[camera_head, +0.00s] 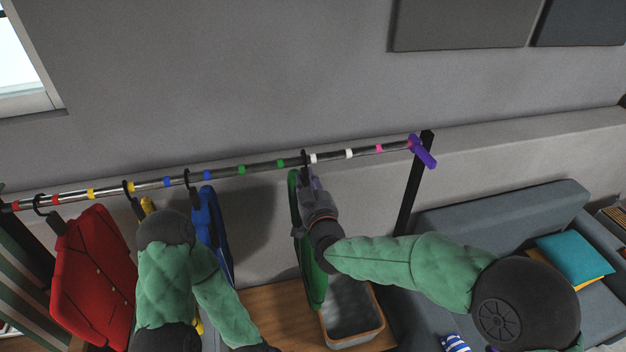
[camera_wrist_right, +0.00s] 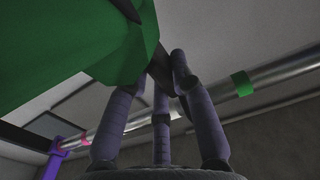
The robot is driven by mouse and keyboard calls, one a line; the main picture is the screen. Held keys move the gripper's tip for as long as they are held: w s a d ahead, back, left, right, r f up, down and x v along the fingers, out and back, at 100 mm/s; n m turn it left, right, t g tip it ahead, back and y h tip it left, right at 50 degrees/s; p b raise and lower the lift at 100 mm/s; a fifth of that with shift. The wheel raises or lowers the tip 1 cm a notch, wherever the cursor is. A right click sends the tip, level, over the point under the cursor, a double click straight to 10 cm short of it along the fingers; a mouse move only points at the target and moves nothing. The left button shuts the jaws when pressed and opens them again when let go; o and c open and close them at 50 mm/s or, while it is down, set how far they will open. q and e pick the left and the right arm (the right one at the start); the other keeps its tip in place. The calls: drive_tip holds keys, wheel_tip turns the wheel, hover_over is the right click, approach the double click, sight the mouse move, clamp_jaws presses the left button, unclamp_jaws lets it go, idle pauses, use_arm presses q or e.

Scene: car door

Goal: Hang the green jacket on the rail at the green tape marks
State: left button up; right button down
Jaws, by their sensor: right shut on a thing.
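The green jacket (camera_head: 312,270) hangs on a black hanger whose hook (camera_head: 304,158) is at the rail (camera_head: 262,166), between the right green tape mark (camera_head: 280,163) and a white mark. I cannot tell whether the hook bears on the rail. Another green mark (camera_head: 241,169) is further left. My right gripper (camera_head: 306,184) is shut on the hanger just below the rail. In the right wrist view its fingers (camera_wrist_right: 165,75) close on the dark hanger beside the green cloth (camera_wrist_right: 80,45); a green mark (camera_wrist_right: 243,84) shows to the right. My left gripper is out of view.
A red jacket (camera_head: 92,275), a mostly hidden yellow one and a blue one (camera_head: 212,230) hang left. A purple end piece (camera_head: 423,153) caps the rail's right end. Below are a grey bin (camera_head: 352,312) and wooden top (camera_head: 275,305); a sofa (camera_head: 500,218) stands right.

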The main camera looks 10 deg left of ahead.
drive_tip(key=s+a, duration=0.3)
drive_tip(key=a, duration=0.6)
drive_tip(key=shift+s+a+r+p, duration=0.15)
drive_tip(key=shift+s+a+p, duration=0.05)
drive_tip(key=shift+a+p, duration=0.15)
idle(0.9)
drive_tip(key=shift+f+b, duration=0.3)
drive_tip(key=shift+b, duration=0.1)
idle(0.4)
drive_tip(key=c, duration=1)
unclamp_jaws()
drive_tip(key=v, duration=1.2)
